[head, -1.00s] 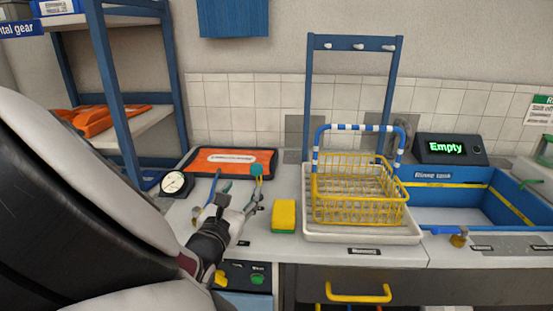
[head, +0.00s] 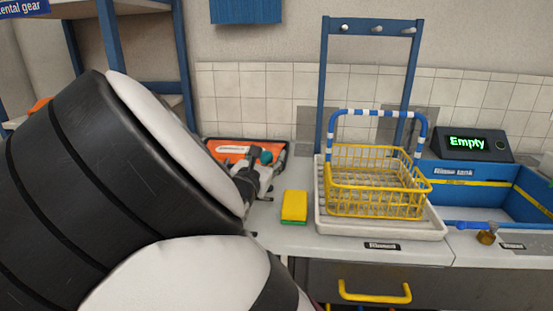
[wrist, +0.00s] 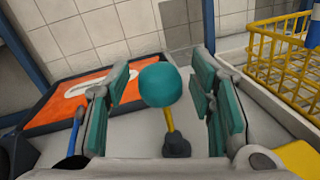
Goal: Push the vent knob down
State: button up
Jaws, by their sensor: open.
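A teal round knob (wrist: 160,84) on a yellow stem with a dark base stands in the middle of the wrist view. It looks like the vent knob. In the head view its teal top (head: 266,157) shows beside my gripper (head: 252,170). My gripper (wrist: 162,98) is open, with one teal-padded finger on each side of the knob. The fingers look apart from it, with clear space on both sides. My arm hides much of the left counter in the head view.
An orange tray (wrist: 75,95) with a dark rim lies behind the knob. A yellow and green sponge (head: 294,206) lies on the counter to the right. A yellow wire basket (head: 375,185) stands on a white tray (head: 330,225). The blue rinse tank (head: 465,195) is farther right.

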grip_shut()
jog(key=shift+d+f+b, duration=0.1)
jog(key=shift+f+b, duration=0.6)
jog(key=shift+f, duration=1)
jog(key=shift+s, duration=0.1)
grip_release()
jog(key=s, duration=0.2)
jog(key=s+a, duration=0.1)
jog(key=s, duration=0.4)
jog(key=shift+s+a, duration=0.15)
jog(key=shift+a, duration=0.1)
